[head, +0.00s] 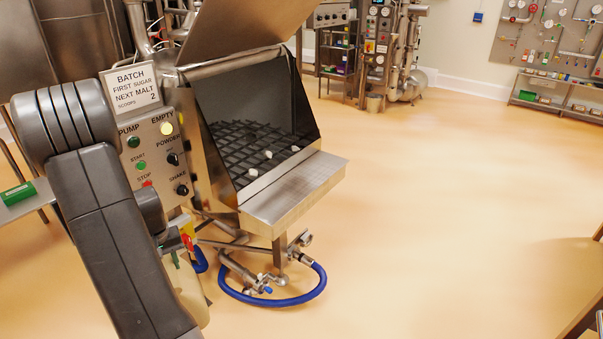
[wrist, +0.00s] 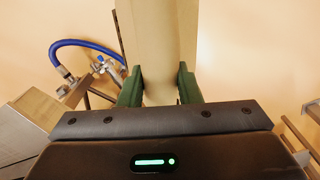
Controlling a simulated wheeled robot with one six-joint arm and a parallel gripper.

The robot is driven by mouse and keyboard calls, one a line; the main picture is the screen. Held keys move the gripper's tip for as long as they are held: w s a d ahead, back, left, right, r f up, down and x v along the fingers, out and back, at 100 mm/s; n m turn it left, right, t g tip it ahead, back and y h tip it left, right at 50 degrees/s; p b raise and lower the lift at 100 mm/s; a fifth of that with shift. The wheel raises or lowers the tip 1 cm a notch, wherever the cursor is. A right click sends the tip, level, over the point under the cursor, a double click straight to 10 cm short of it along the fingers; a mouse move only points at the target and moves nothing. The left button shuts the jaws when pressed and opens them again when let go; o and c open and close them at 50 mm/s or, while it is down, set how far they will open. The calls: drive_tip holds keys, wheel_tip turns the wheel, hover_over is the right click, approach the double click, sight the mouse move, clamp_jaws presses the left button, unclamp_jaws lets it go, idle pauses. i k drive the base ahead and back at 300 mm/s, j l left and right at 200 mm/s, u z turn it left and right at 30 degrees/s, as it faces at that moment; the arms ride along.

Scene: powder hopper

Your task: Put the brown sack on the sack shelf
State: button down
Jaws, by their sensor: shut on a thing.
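My gripper (wrist: 159,88) shows in the wrist view with its two green fingers closed on the sides of a long tan-brown thing, which looks like the brown sack (wrist: 160,40). It runs up out of the top of that view, so its far end is hidden. In the head view a pale tan part of it (head: 190,290) seems to show behind my arm, in front of the hopper's left side. My gripper is mostly hidden there by the arm. I cannot make out a sack shelf for certain in either view.
A steel hopper (head: 295,195) with an open lid and a grate with small white lumps stands close ahead. A blue hose (head: 285,301) loops below it and also shows in the wrist view (wrist: 80,43). A wooden edge (head: 590,290) is at lower right.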

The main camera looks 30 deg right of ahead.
sight(300, 181)
drive_tip(key=i+l, duration=0.4)
drive_tip(key=l, duration=0.25)
drive_tip(key=i+l, duration=0.2)
drive_tip(key=l, duration=0.1)
